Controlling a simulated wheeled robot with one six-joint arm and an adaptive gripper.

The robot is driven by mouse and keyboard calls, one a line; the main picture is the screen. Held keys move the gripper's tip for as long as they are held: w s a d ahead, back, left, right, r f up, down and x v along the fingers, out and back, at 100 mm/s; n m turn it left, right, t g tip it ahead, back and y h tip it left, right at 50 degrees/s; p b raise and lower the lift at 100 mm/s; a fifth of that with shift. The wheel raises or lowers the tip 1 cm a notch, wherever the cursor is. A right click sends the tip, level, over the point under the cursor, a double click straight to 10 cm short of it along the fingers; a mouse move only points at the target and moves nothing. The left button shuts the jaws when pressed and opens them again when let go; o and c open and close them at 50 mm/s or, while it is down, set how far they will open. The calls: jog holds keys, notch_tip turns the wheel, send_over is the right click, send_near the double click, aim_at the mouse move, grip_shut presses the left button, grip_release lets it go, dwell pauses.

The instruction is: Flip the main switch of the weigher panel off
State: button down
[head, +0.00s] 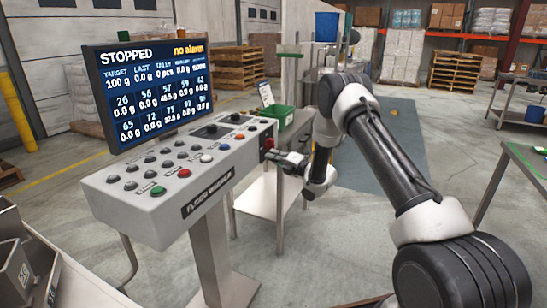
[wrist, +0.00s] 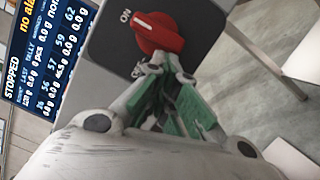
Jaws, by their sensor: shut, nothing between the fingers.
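The weigher panel (head: 165,192) is a grey sloped console on a post. Its main switch is a red rotary knob on a dark plate at the panel's right end; it is small in the head view (head: 267,143) and large in the wrist view (wrist: 158,34). The knob's white mark points toward the "ON" label. My gripper (head: 285,158) is at that end of the panel, shut and empty. In the wrist view its fingertips (wrist: 161,66) are at the knob's lower edge; I cannot tell whether they touch it.
A screen (head: 150,88) above the panel reads "STOPPED" and "no alarm". Several buttons cover the panel's top. A green bin (head: 281,115) and a pale table (head: 262,195) stand behind my gripper. Grey trays (head: 20,270) are at lower left.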

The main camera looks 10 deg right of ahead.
jog(key=shift+w+d+f, duration=0.1)
jog(key=shift+w+f, duration=0.05)
jog(key=shift+f+n, duration=0.15)
jog(key=shift+n, duration=0.35)
jog(key=n, duration=0.2)
jog(key=y, duration=0.1)
jog(key=shift+w+d+f+n, duration=0.25)
jog(key=shift+w+f+n, duration=0.05)
jog(key=shift+n, duration=0.1)
jog(key=shift+w+d+f+n+y, duration=0.15)
jog(key=shift+w+d+n+y, duration=0.1)
jog(key=shift+n, duration=0.75)
jog(key=shift+w+d+f+n+y, duration=0.15)
jog(key=shift+w+n+y, duration=0.15)
jog(key=shift+n, duration=0.7)
jog(key=shift+w+d+f+n+y, duration=0.15)
jog(key=shift+w+n+y, duration=0.1)
jog(key=shift+n, duration=0.75)
jog(key=shift+w+d+n, duration=0.1)
jog(key=shift+n, duration=0.4)
jog(key=shift+w+d, duration=0.1)
jog(key=shift+w, duration=0.05)
jog(key=shift+w+d, duration=0.2)
jog(key=shift+w, duration=0.05)
jog(key=shift+f, duration=0.1)
